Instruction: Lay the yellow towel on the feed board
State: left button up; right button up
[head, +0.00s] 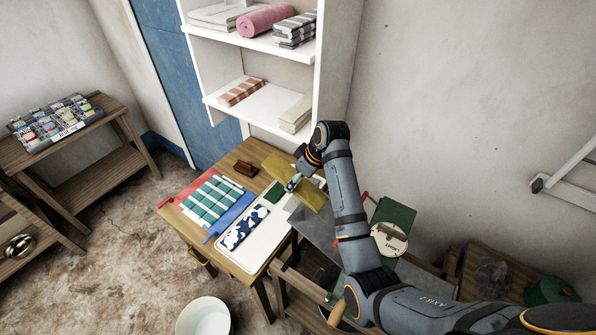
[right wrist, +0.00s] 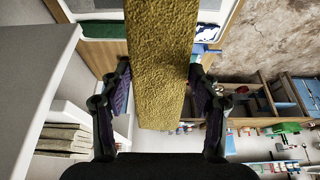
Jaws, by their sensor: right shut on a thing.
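The yellow towel (head: 278,167) is a folded, textured strip held above the wooden table. My right gripper (head: 293,183) is shut on it across its middle, and both ends stick out past the fingers. In the right wrist view the towel (right wrist: 160,50) runs between the two fingers of the gripper (right wrist: 160,75). A grey, flat board (head: 318,232) lies to the right of the table, partly behind my right arm; I cannot tell for sure that it is the feed board. My left gripper is not in view.
The table holds a green checked cloth (head: 212,198), a blue-white patterned cloth (head: 243,229) on a white board (head: 268,246), and a brown block (head: 245,168). A white shelf (head: 247,115) with folded towels stands behind. A white bucket (head: 205,318) is on the floor.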

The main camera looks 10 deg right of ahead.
aim_at(307, 187)
jog(key=f, duration=0.1)
jog(key=d+f, duration=0.1)
jog(key=s+d+f, duration=0.1)
jog(key=f, duration=0.1)
jog(key=s+d+f, duration=0.4)
jog(key=shift+s+f, duration=0.1)
jog(key=shift+f, duration=0.25)
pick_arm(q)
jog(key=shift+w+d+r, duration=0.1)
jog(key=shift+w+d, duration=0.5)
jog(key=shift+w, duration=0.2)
pick_arm(e)
jog(key=shift+s+d+f, duration=0.5)
jog(key=shift+s+d, duration=0.05)
jog(key=shift+s, duration=0.05)
jog(key=o, duration=1.5)
